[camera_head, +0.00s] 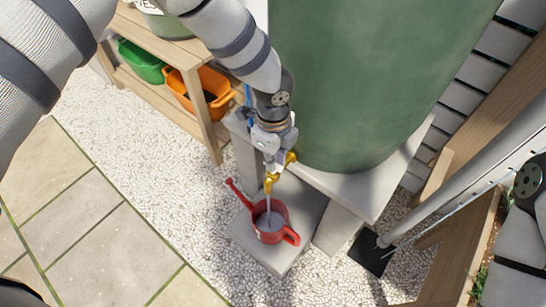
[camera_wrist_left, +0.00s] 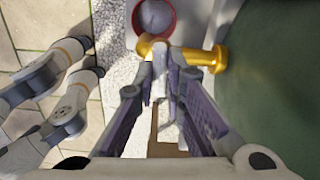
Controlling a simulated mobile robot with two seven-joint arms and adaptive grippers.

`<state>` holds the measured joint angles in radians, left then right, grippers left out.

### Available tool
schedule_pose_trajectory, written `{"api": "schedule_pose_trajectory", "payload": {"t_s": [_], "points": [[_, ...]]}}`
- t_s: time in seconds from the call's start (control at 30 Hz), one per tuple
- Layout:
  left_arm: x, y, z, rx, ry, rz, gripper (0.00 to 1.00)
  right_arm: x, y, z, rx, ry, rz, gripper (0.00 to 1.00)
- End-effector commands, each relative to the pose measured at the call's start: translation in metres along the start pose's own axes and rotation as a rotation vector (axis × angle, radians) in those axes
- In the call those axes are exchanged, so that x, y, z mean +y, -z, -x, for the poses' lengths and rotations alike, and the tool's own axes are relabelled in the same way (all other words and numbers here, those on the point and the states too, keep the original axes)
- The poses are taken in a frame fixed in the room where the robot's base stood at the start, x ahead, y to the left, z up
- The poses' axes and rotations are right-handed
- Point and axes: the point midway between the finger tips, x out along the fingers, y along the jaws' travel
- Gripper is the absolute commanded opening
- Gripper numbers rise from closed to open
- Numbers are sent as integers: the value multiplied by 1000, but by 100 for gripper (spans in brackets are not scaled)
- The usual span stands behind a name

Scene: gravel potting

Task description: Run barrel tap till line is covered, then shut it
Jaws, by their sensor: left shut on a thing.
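The brass tap (camera_head: 272,178) sticks out low on the green barrel (camera_head: 350,80). My left gripper (camera_head: 274,156) is shut on the upper part of the tap, which also shows in the left wrist view (camera_wrist_left: 203,56). A thin pale stream falls from the spout into a red watering can (camera_head: 269,239). The can stands upright on a low grey block under the tap, and its long spout points up and left. Greyish water shows inside; its rim also shows in the left wrist view (camera_wrist_left: 171,12). I cannot make out a line inside the can. My right gripper is not in view.
The barrel stands on a grey stone slab (camera_head: 345,188). A wooden shelf (camera_head: 202,115) at upper left holds a green tub (camera_head: 140,62) and an orange tub (camera_head: 213,84). A slanting pole and wooden planter are at right. White gravel and paving lie at left.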

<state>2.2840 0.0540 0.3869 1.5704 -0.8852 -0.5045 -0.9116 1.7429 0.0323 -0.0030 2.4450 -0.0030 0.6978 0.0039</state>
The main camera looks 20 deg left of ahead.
Motion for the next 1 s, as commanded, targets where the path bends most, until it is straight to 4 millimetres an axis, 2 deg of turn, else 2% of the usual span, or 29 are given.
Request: {"api": "schedule_pose_trajectory", "payload": {"t_s": [0.6, 1.0], "points": [[-1, 0, 2, 0, 3, 555, 0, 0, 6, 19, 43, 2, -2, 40], [-1, 0, 1, 0, 2, 827, 0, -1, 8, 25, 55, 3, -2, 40]]}}
